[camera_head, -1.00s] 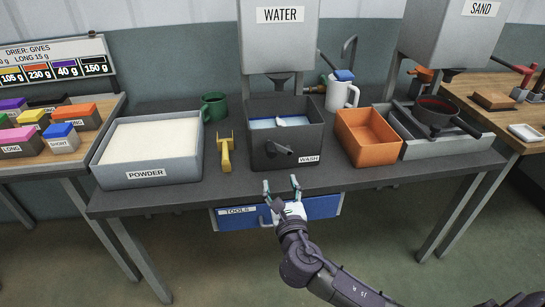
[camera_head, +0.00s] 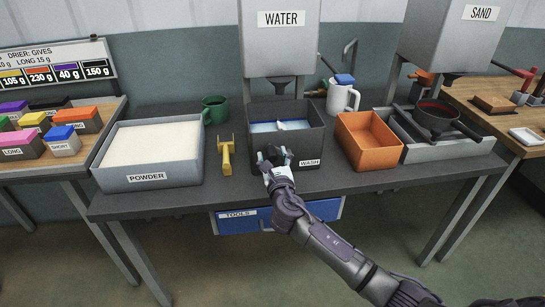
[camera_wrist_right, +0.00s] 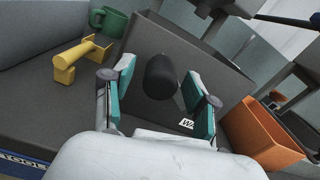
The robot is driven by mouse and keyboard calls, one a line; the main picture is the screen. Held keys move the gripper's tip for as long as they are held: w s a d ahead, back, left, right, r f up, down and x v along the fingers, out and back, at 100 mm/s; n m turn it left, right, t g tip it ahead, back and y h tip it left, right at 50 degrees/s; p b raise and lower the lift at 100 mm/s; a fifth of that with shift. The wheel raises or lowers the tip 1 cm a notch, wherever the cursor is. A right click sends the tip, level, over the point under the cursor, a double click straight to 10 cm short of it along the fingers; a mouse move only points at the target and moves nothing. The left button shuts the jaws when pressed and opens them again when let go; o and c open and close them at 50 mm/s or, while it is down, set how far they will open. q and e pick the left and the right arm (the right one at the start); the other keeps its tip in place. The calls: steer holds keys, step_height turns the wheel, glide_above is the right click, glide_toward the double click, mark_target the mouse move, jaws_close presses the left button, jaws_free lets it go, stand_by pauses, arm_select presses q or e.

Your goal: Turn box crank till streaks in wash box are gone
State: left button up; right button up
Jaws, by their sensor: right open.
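The dark grey wash box (camera_head: 312,135), labelled WASH, stands at the middle of the bench under the water tank. Blue-tinted water (camera_head: 262,126) with a whitish patch shows inside it; I cannot tell whether that patch is streaks. The crank's dark round knob (camera_wrist_right: 160,77) sticks out of the box front in the right wrist view. My right gripper (camera_head: 275,158) is at the crank in the head view. In the wrist view its two teal-padded fingers (camera_wrist_right: 160,98) are open, one on each side of the knob, with gaps visible. My left gripper is not in view.
A yellow tool (camera_head: 227,155) and the powder tray (camera_head: 150,178) are left of the box, with a green mug (camera_head: 215,108) behind. An orange bin (camera_head: 368,140) and a white jug (camera_head: 342,97) are to the right. A blue tools drawer (camera_head: 245,222) is below.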

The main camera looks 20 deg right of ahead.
jaws_close()
stand_by(0.4)
